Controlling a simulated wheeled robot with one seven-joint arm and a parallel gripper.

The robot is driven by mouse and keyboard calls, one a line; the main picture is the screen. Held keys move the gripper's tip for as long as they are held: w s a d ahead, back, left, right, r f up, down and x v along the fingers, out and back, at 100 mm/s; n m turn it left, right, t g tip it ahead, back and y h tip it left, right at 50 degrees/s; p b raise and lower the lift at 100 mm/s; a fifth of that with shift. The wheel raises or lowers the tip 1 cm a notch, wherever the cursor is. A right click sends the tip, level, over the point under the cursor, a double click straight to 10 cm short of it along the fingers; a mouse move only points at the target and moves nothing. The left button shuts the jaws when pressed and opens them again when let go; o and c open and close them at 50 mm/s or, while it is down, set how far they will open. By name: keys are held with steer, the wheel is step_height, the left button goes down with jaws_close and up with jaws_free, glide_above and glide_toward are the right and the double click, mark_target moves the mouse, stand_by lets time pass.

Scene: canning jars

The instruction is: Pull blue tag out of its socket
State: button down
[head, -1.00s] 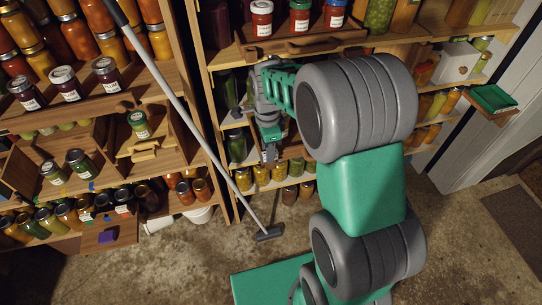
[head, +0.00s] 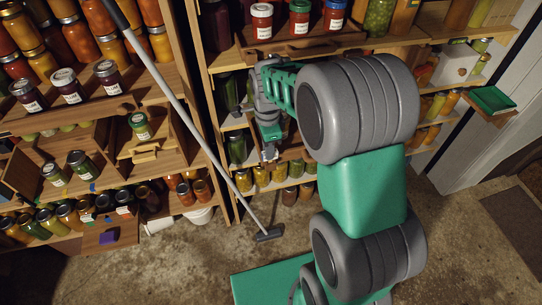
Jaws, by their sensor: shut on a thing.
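My gripper (head: 270,154) hangs in front of the middle shelf unit, at the level of the shelf above the low row of jars. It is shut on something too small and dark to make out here. A small blue patch (head: 92,187) shows on the left shelf unit's lower front edge, well to the left of my gripper. I cannot tell whether it is the blue tag. No socket can be made out, and the area between my fingertips is unclear.
A green tray (head: 492,100) sticks out at the right. The concrete floor in front is mostly clear.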

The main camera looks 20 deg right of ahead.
steer(key=shift+r+p, duration=1.4)
steer(key=shift+r, duration=0.85)
